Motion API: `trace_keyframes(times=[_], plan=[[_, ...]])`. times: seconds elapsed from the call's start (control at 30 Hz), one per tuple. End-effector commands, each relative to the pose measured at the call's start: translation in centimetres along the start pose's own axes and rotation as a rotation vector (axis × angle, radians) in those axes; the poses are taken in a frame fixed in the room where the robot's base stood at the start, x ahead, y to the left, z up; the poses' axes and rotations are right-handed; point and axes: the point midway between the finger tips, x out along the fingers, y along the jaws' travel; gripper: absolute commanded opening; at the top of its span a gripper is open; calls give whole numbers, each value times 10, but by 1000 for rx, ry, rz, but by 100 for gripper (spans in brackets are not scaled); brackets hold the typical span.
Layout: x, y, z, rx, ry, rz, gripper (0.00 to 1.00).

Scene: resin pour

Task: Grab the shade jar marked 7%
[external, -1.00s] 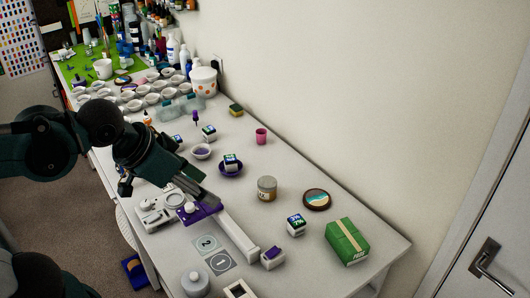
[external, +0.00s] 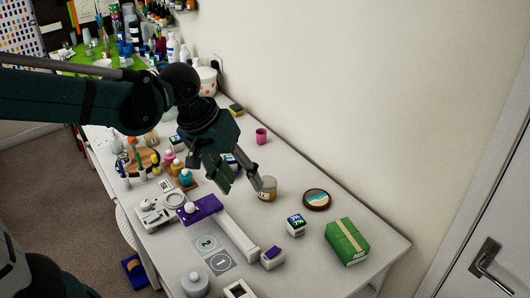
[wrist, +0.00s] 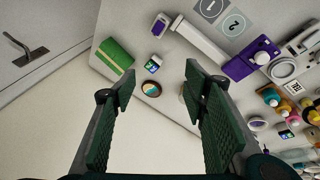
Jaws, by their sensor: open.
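A small white cube-shaped jar (external: 296,224) with a dark printed label, which appears to read 7%, stands on the table between the round coaster and the green box. It also shows in the wrist view (wrist: 153,65), ahead of the space between my fingertips. Another labelled jar (external: 232,162) is mostly hidden behind my gripper, and one more (external: 175,142) stands farther back; I cannot read their marks. My gripper (external: 242,187) is open and empty above the table, up and left of the front jar in the external view and apart from it.
A beige-labelled tin (external: 267,190) stands close to my right fingertip. A round coaster (external: 317,200), a green box (external: 347,242) and a white-and-purple bar (external: 230,226) surround the front jar. Small bottles (external: 170,160) crowd the left. The table's right front corner is clear.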

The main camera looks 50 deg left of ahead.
Motion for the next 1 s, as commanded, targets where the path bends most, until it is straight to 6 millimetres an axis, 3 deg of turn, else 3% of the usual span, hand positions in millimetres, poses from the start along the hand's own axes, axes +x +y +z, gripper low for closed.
trace_keyframes(times=[1.0], plan=[[116,31,-72,-539,-262,-70,44]])
